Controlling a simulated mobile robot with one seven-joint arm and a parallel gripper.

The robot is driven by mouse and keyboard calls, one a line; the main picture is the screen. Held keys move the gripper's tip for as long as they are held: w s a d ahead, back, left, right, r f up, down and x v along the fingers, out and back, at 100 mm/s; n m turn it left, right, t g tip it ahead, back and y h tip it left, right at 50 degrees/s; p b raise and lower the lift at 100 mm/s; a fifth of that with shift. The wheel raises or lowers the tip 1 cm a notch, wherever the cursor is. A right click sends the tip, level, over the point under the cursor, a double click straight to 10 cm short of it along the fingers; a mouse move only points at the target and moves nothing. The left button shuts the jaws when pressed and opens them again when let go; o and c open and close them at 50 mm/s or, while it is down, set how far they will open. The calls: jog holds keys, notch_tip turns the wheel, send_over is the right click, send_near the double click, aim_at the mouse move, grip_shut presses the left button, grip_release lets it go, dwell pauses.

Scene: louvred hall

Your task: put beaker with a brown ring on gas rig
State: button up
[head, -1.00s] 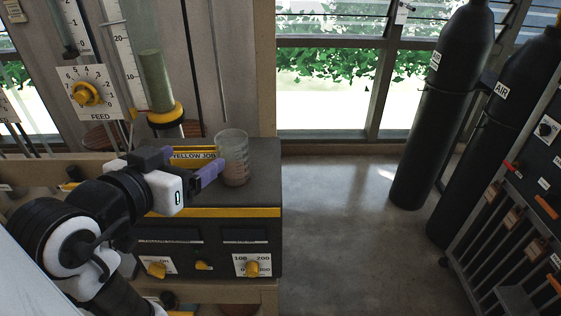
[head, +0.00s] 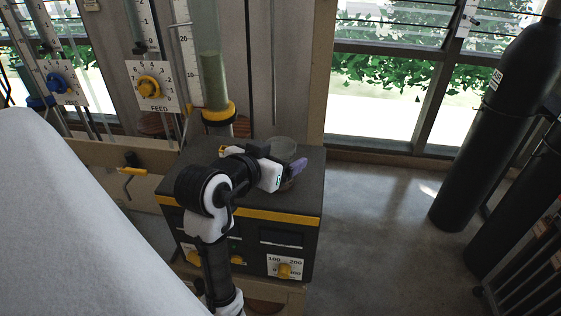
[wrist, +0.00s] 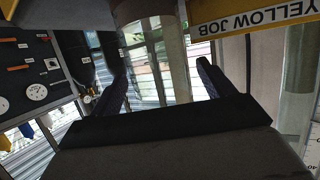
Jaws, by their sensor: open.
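A clear beaker (head: 284,147) stands upright on the black cabinet (head: 300,203), near its back right. My gripper (head: 293,170) is open at the beaker, its purple finger on the beaker's right side in the head view. My gripper hides the beaker's lower part there, and no brown ring can be made out. In the wrist view, the glass beaker (wrist: 152,50) shows between the two open fingers (wrist: 160,70); I cannot tell if they touch it. Nothing is labelled gas rig; a rack (head: 515,262) stands beside black AIR cylinders (head: 497,100) at the right.
A green-filled column (head: 214,85) with a yellow collar stands behind the cabinet. A "YELLOW JOB" label (wrist: 253,12) shows in the wrist view. FEED dials (head: 150,87) are on the left. The floor (head: 375,225) between cabinet and cylinders is clear.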

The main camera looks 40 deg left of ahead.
jog(key=shift+w+a+f, duration=0.1)
jog(key=shift+w+f, duration=0.15)
jog(key=shift+w, duration=0.45)
jog(key=c, duration=1.1)
jog(key=shift+c, duration=0.4)
jog(key=shift+r, duration=0.15)
